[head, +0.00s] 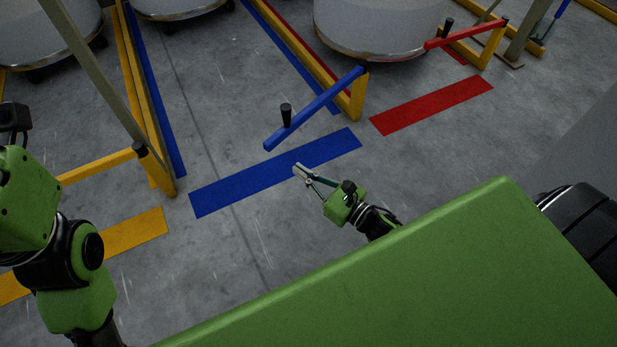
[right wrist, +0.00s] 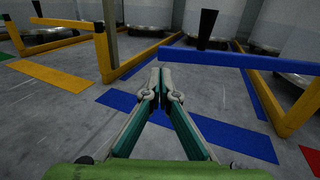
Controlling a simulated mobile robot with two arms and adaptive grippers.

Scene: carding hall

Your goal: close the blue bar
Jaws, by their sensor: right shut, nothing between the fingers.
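The blue bar (head: 315,108) is a straight bar with a black upright knob (head: 286,116) near its free end. In the head view it runs from a yellow post (head: 358,95) at the upper right down to the left, its free end apart from any post. It also crosses the upper part of the right wrist view (right wrist: 225,59). My right gripper (head: 297,170) is shut and empty, on the near side of the bar and apart from it. In the right wrist view its fingertips (right wrist: 160,72) meet below the bar's left part. My left arm shows at the left; its fingers cannot be made out.
A blue floor strip (head: 275,172) lies below the bar. A yellow bar (head: 98,167) stands at the left and a red bar (head: 466,34) at the upper right. Large grey drums (head: 378,28) stand behind. Bare floor lies around my right gripper.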

